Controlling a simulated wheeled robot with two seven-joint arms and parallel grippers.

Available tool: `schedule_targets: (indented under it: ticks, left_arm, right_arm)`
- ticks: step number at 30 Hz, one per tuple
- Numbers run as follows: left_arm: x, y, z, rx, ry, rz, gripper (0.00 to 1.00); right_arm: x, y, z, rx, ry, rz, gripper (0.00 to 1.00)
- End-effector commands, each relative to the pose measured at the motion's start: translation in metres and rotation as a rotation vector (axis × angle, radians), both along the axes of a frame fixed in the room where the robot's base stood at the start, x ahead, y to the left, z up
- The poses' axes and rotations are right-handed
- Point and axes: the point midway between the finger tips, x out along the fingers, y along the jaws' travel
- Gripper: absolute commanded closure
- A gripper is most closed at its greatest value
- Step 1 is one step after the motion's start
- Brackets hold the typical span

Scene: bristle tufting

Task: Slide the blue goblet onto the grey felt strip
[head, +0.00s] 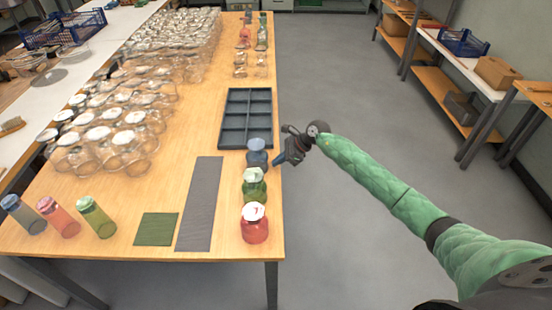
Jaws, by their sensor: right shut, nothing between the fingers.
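The blue goblet (257,154) stands upright near the table's right edge, just in front of the dark compartment tray. The grey felt strip (200,205) lies flat to its left and nearer the front, with bare wood between them. My right gripper (279,160) is shut and empty at the right side of the blue goblet, very close to it. I cannot tell whether it touches the goblet. My left gripper is not in view.
A green goblet (254,186) and a red goblet (254,224) stand in front of the blue one. The dark tray (235,147) lies behind. A green mat (156,229) lies left of the strip. Many clear glasses (110,135) crowd the table's left side.

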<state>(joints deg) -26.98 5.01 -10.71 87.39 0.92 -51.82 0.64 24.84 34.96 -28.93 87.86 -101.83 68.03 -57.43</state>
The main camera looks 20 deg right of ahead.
Motion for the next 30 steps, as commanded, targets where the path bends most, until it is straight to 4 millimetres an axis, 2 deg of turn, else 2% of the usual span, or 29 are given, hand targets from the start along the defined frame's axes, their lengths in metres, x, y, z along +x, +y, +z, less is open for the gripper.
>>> schedule_targets:
  ticks: [7, 21, 22, 30]
  left_arm:
    - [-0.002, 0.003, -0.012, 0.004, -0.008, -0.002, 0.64]
    - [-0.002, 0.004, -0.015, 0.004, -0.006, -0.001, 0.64]
    - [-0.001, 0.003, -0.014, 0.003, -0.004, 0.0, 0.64]
    - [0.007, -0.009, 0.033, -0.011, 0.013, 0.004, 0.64]
  right_arm:
    - [0.003, 0.008, 0.0, -0.001, 0.0, -0.001, 1.0]
    - [0.004, 0.012, -0.001, -0.001, -0.001, 0.0, 1.0]
    - [0.005, 0.014, -0.001, -0.001, -0.002, 0.001, 1.0]
    - [0.012, 0.04, -0.003, 0.0, -0.001, 0.003, 1.0]
